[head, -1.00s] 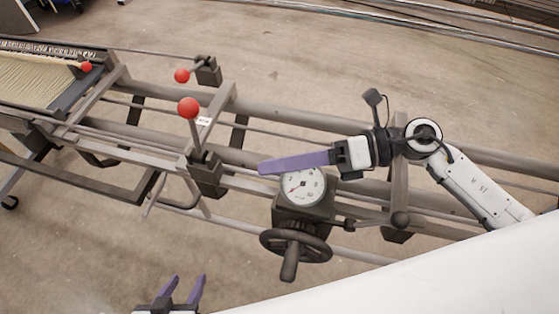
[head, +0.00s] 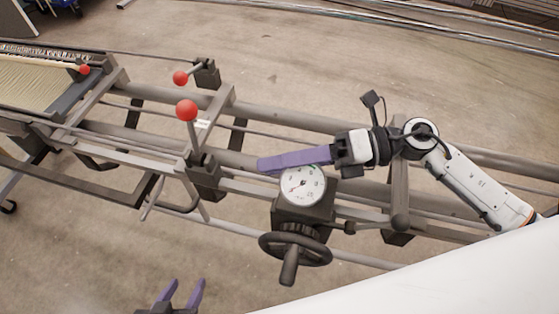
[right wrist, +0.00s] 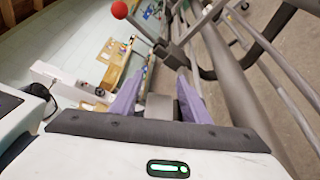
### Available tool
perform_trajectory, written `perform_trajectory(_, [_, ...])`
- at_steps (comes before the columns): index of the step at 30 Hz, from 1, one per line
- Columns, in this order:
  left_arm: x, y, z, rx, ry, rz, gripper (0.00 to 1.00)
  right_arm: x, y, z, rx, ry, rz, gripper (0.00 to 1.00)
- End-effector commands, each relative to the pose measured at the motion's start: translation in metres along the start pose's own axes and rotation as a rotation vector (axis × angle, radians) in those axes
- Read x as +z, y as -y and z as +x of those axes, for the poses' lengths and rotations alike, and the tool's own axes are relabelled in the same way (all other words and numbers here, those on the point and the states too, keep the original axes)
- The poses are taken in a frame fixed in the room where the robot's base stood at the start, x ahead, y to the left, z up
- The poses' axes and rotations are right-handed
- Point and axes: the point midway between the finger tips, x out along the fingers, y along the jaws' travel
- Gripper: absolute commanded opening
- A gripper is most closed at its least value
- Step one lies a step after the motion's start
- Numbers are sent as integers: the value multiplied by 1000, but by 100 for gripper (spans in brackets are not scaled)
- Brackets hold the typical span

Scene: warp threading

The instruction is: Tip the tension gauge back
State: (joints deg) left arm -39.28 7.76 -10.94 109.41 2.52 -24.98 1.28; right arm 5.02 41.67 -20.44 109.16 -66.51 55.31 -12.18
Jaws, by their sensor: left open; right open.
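The tension gauge (head: 303,185) is a round white dial with a needle and a green patch near its upper rim. It sits on a dark block above a black handwheel (head: 296,249). My right gripper (head: 262,165) lies just above and behind the dial in the head view, its purple fingers pointing left and seen edge-on. I cannot tell whether they touch the gauge. In the right wrist view its fingers (right wrist: 158,100) are apart, with a dark grey block partly visible between them. My left gripper (head: 181,291) is open and empty at the bottom edge, away from the gauge.
A lever with a red ball (head: 187,111) rises left of the gauge, and another red-ball lever (head: 181,78) stands behind it. Long grey rails (head: 290,120) run across the frame. A bed of pale warp threads (head: 35,85) is at the far left.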

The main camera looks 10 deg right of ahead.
Motion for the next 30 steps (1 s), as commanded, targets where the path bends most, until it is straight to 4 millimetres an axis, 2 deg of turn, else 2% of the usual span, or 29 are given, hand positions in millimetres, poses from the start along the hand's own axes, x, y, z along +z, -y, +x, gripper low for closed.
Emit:
perform_trajectory(4, [3,0,3,0,0,0,45,-1,3,-14,-5,-1,0,42])
perform_trajectory(9, [8,1,8,0,3,2,45,-2,3,-44,-5,-1,2,42])
perform_trajectory(15, [9,0,10,2,2,5,45,-1,2,-69,-3,-1,2,42])
perform_trajectory(20, [7,-2,10,5,0,6,45,0,0,-75,-1,0,0,42])
perform_trajectory(30, [6,-2,9,6,-1,6,45,0,0,-75,-1,0,0,42])
